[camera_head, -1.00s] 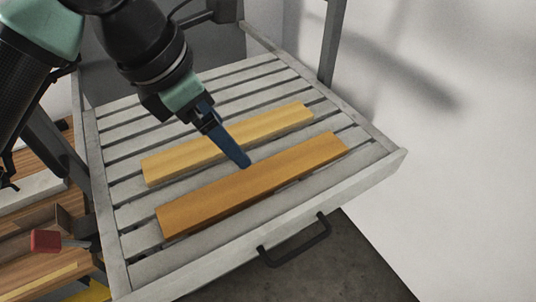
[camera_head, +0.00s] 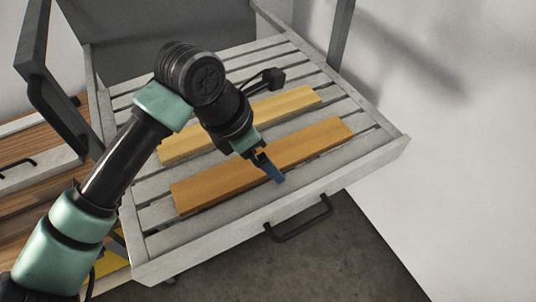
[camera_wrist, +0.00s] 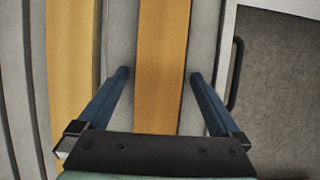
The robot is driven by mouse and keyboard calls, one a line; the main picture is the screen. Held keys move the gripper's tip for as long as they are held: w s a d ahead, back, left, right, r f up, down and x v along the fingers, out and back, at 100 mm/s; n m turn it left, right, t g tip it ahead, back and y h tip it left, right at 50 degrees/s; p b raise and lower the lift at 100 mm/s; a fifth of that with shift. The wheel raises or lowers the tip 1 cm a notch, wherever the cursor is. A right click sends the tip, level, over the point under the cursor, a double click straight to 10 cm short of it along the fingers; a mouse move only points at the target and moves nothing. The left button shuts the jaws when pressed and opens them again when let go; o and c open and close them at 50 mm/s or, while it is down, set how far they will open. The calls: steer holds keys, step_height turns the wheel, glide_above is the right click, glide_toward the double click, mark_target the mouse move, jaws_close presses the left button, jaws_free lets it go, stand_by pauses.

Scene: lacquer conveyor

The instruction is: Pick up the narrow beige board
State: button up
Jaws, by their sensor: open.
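Two long boards lie side by side on a slatted grey tray (camera_head: 370,152). The farther one is a pale yellow-beige board (camera_head: 290,103), partly hidden behind my arm; it shows at the left in the wrist view (camera_wrist: 73,60). The nearer one is a darker orange-brown board (camera_head: 215,185), which runs up the middle of the wrist view (camera_wrist: 160,100). My gripper (camera_head: 276,175) is open and empty at the orange-brown board. In the wrist view its blue fingers (camera_wrist: 159,75) stand on either side of that board, with gaps showing. Contact cannot be told.
The tray has raised side edges and a front wall with a dark handle (camera_head: 299,222). A grey upright post (camera_head: 339,35) stands at the back right. Wooden surfaces and a grey drawer front (camera_head: 35,160) lie at the left. Bare floor is in front.

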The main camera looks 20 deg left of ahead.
steer(key=shift+c, duration=0.2)
steer(key=c, duration=1.5)
